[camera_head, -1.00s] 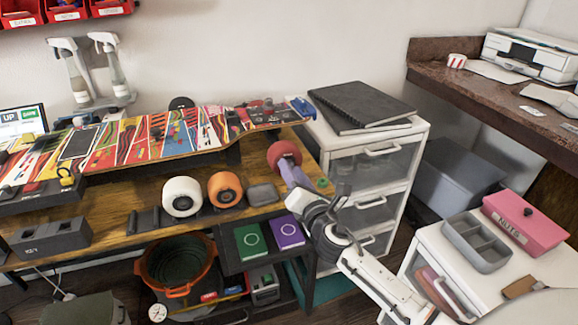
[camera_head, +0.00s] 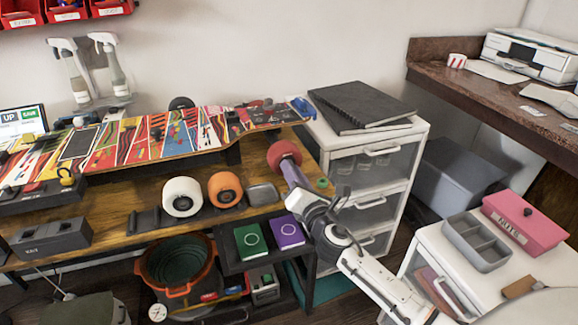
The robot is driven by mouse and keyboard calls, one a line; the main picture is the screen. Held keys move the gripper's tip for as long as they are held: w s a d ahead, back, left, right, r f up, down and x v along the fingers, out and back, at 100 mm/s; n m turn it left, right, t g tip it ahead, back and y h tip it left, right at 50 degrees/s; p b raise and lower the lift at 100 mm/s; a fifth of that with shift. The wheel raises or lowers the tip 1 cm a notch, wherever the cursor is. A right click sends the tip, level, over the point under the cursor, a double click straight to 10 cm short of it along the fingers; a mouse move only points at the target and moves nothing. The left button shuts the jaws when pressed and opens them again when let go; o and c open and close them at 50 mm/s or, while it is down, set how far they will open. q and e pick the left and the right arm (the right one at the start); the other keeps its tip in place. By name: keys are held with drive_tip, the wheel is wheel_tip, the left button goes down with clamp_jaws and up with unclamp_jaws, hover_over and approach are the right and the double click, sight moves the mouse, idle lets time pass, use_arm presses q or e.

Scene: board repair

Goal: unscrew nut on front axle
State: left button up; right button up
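A skateboard (camera_head: 190,136) with a colourful striped deck lies across a raised support on the wooden bench. A red wheel (camera_head: 284,153) is at its right end, facing me. My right gripper (camera_head: 304,196) comes from the lower right and is shut on a purple rod-like tool (camera_head: 294,175). The tool's far end meets the middle of the red wheel, or is very close to it. The axle end and nut are hidden behind the tool. My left gripper is not in view.
A white wheel (camera_head: 182,197), an orange wheel (camera_head: 225,190) and a grey box (camera_head: 262,194) stand along the bench's front. A white drawer unit (camera_head: 372,180) stands close right of my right gripper. An orange basket (camera_head: 178,290) sits below.

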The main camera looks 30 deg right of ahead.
drive_tip(key=n, duration=0.4)
drive_tip(key=shift+n, duration=0.9)
drive_tip(key=n, duration=0.5)
drive_tip(key=shift+n, duration=0.4)
